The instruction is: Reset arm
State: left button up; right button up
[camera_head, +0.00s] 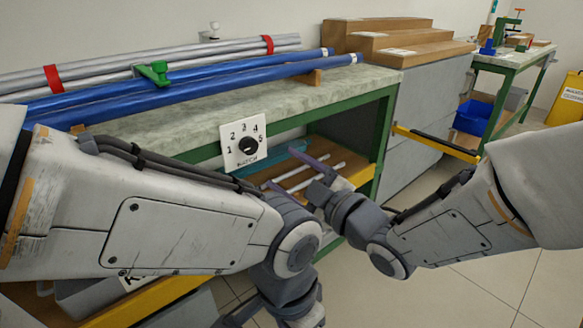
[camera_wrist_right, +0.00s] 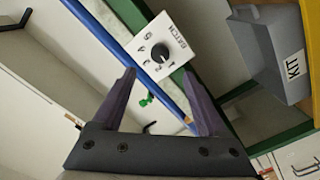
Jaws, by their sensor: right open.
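My right gripper (camera_head: 281,168) reaches in from the right, in front of the green-framed bench, and is open with nothing between its purple fingers. In the right wrist view the two fingers (camera_wrist_right: 158,72) stand apart. A white plate with a black batch dial (camera_head: 248,146) is fixed to the bench's front edge, to the left of the fingers. The dial also shows in the wrist view (camera_wrist_right: 160,53), beyond the fingertips; I see no contact. My left arm comes in from the left across the bench front and bends down at the bottom edge; its fingers are not seen.
Blue rods (camera_head: 185,89) and grey rods (camera_head: 150,66) with red bands lie along the bench top (camera_head: 190,125). Pale rods lie on the shelf below. A grey kit bin (camera_wrist_right: 277,50) shows in the wrist view.

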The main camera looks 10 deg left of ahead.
jog(key=s+d+f+m+g+h+p, duration=0.35)
jog(key=s+d+f+m+h, duration=0.25)
jog(key=d+f+m+h, duration=0.25)
jog(key=s+d+m+g+h+p, duration=0.15)
jog(key=s+d+g, duration=0.25)
jog(key=s, duration=0.4)
jog(key=s+d+m+g+h, duration=0.2)
jog(key=s+d+g+h, duration=0.15)
jog(key=s, duration=0.45)
notch_tip(320, 180, up, 37)
jog(key=p, duration=3.7)
jog(key=shift+a+p, duration=0.2)
jog(key=shift+p, duration=0.2)
jog(key=shift+w, duration=0.1)
